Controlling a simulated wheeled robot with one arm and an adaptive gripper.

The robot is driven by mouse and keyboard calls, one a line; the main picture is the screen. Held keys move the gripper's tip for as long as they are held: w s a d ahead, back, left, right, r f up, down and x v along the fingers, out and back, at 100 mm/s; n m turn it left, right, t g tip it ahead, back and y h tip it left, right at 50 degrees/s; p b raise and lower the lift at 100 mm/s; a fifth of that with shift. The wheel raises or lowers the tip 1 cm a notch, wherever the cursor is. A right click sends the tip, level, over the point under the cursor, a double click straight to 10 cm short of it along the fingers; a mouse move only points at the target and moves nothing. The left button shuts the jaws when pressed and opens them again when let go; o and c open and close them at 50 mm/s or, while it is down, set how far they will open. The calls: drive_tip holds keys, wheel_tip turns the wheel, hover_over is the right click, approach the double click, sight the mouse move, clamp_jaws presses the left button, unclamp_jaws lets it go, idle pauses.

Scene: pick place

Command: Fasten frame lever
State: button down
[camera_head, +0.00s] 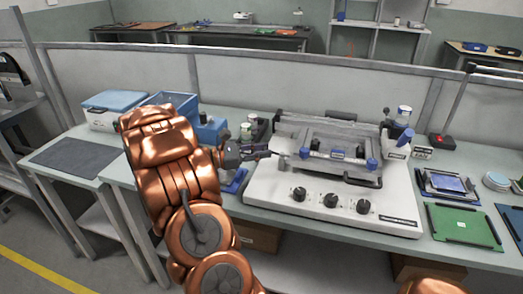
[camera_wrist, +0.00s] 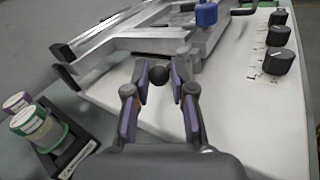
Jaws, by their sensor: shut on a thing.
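The machine (camera_head: 265,190) is a white bench unit carrying a grey metal frame (camera_head: 345,128) with blue clamps (camera_head: 372,164) at its front corners. My gripper (camera_head: 270,154) reaches in from the left at the frame's left side. In the wrist view, the gripper's fingers (camera_wrist: 160,82) close around a dark round knob (camera_wrist: 158,75), which looks like the end of the frame lever. The grey frame (camera_wrist: 140,42) lies just beyond the fingertips. The rest of the lever is hidden or too dark to make out.
Several black dials (camera_head: 331,200) line the machine's front, also in the wrist view (camera_wrist: 278,60). Small jars (camera_wrist: 34,122) stand in a dark holder left of the gripper. A green board (camera_head: 464,226) lies right of the machine, and a blue bin (camera_head: 172,101) stands at the back left.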

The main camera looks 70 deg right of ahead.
drive_tip(key=c, duration=1)
unclamp_jaws()
drive_tip(key=v, duration=1.2)
drive_tip(key=shift+a+r, duration=0.15)
drive_tip(key=shift+r, duration=0.05)
drive_tip(key=s+a+r+m+t+y+p, duration=0.2)
drive_tip(key=s+a+t+y+p, duration=0.1)
drive_tip(key=a, duration=1)
drive_tip(key=s+a+r+m+t+y+p, duration=0.1)
drive_tip(key=s+a+r+t+y+p, duration=0.1)
drive_tip(key=a, duration=1.2)
drive_tip(key=s+a+r+m+t+y+p, duration=0.2)
drive_tip(key=s+a+t+y+p, duration=0.2)
drive_tip(key=a, duration=1)
drive_tip(key=shift+s+a+r+m+t+y, duration=0.15)
drive_tip(key=shift+s+t+y, duration=0.55)
drive_tip(key=shift+s, duration=0.45)
drive_tip(key=shift+s+d+r+m+t+y, duration=0.15)
drive_tip(key=shift+s+t+y, duration=0.35)
drive_tip(key=shift+s+t, duration=0.5)
